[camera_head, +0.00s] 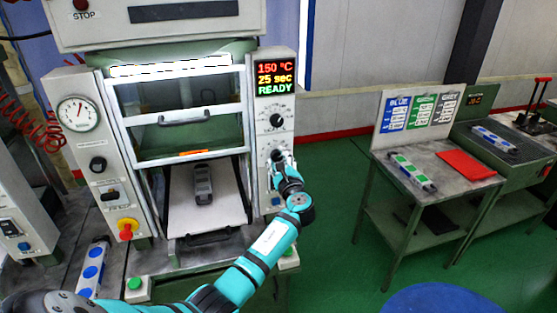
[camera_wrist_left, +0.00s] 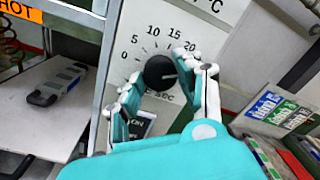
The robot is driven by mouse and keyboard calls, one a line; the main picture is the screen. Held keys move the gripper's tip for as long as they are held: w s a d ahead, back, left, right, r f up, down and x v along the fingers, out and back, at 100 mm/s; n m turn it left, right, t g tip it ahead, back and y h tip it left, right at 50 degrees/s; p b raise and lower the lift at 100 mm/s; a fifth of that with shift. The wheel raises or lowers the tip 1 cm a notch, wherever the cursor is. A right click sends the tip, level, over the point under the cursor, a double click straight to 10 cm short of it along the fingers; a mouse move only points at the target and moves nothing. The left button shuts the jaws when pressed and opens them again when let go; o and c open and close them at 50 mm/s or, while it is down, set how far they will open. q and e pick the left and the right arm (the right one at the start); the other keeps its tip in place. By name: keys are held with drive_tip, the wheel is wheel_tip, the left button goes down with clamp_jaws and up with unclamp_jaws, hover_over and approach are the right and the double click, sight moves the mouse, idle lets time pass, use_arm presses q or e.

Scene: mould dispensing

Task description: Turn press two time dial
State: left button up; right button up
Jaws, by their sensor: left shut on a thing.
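The time dial (camera_wrist_left: 160,73) is a black knob on press two's white panel, with a scale reading 0, 5, 10, 15, 20 around it and SEC below, in the left wrist view. A pale pointer mark shows on its right side. My left gripper (camera_wrist_left: 158,76) is shut on the dial, one finger at each side, and hides part of the scale. The press display (camera_head: 275,78) reads 150 °C, 25 sec, READY. My right gripper is not in view.
A second black dial (camera_head: 277,121) sits above on the same panel. The press's pale lower plate (camera_head: 228,200) holds a grey mould (camera_head: 203,184). A side table (camera_head: 440,188) with a green-and-white mould (camera_head: 411,171) and red cloth (camera_head: 465,165) stands right, across clear green floor.

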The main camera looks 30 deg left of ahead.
use_arm(q)
drive_tip(key=o, duration=1.1)
drive_tip(key=shift+w, duration=0.1)
drive_tip(key=shift+o, duration=0.3)
drive_tip(key=v, duration=1.2)
